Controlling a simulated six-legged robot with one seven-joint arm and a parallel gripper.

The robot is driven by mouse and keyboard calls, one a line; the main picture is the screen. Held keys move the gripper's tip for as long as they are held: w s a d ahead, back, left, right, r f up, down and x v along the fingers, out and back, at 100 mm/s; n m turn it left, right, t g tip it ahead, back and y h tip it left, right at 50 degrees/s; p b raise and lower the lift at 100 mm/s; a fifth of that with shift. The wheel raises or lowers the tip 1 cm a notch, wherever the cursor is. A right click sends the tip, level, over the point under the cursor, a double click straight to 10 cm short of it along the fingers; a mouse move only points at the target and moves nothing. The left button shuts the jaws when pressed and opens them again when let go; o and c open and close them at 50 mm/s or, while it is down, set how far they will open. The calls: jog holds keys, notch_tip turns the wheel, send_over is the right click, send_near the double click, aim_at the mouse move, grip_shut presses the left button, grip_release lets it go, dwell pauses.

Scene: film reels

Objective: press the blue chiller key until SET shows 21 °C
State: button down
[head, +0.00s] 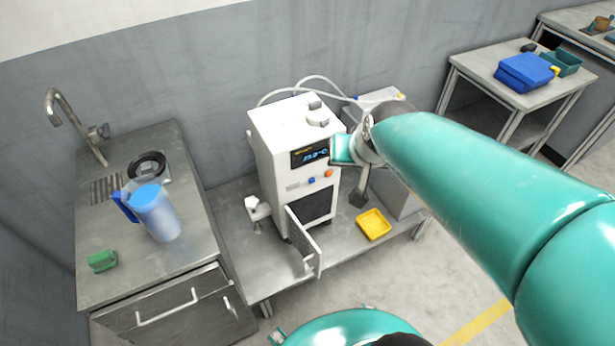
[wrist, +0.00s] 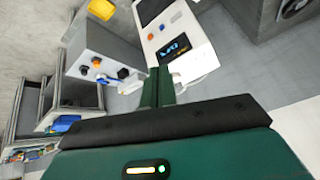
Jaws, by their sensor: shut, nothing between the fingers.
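The white chiller (head: 270,150) stands upright on a metal cart. Its dark display (head: 316,155) is lit with blue digits and a °C sign, too small to read surely. The blue key (head: 312,181) sits below the display, left of an orange key (head: 329,173). My gripper (head: 342,150) is shut and empty, at the right side of the display in the head view, up and right of the blue key. In the wrist view, its closed fingers (wrist: 158,87) point towards the chiller's display (wrist: 173,47).
The chiller's front door (head: 303,240) hangs open below the keys. A yellow tray (head: 374,224) lies on the cart to the right. A blue-lidded jug (head: 158,215) and green sponge (head: 102,261) are on the sink counter at left. Hoses run behind the chiller.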

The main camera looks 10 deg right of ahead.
jog(key=s+a+r+n, duration=0.2)
jog(key=s+a+r, duration=0.2)
jog(key=s, duration=0.5)
jog(key=shift+s+r+n+g, duration=0.2)
jog(key=shift+s+n+g, duration=0.1)
jog(key=shift+g, duration=0.1)
jog(key=shift+a, duration=0.15)
